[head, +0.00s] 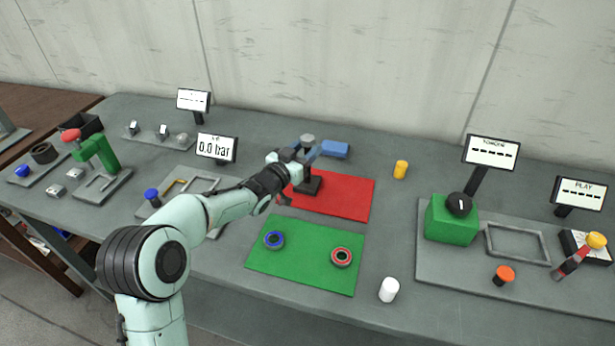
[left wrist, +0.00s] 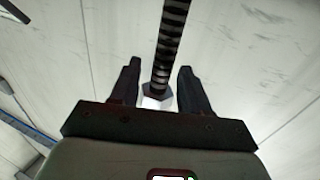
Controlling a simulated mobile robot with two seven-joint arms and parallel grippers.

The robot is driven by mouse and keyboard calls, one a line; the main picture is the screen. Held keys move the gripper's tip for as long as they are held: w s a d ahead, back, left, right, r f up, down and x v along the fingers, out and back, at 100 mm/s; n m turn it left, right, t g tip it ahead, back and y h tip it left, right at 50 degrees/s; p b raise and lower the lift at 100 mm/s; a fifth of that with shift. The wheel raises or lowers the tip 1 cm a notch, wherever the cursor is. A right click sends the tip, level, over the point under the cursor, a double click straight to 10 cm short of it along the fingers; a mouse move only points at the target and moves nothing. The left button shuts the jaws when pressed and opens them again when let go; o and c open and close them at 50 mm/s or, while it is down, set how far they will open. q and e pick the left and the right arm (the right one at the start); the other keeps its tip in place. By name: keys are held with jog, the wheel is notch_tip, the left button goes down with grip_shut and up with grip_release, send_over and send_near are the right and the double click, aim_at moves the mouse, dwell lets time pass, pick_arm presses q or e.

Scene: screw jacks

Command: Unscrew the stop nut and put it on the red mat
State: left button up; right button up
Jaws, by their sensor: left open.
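In the left wrist view, the dark threaded spindle (left wrist: 170,40) runs up between the two fingers of this gripper (left wrist: 159,68). A pale hex nut (left wrist: 155,102) sits on the spindle between the open fingers, with gaps visible beside it. The nut is hidden in the head view. My right gripper is not in view.
A green mat (head: 305,275) in front holds a blue ring (head: 274,240) and a red ring (head: 341,257). A blue block (head: 335,149) lies behind the red mat. A yellow cylinder (head: 400,169) and a white cylinder (head: 389,290) stand to the right. The red mat's right part is clear.

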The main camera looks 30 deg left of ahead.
pick_arm(q)
jog(key=shift+w, duration=0.5)
grip_shut()
dwell(1.0)
jog(key=shift+r, duration=0.25)
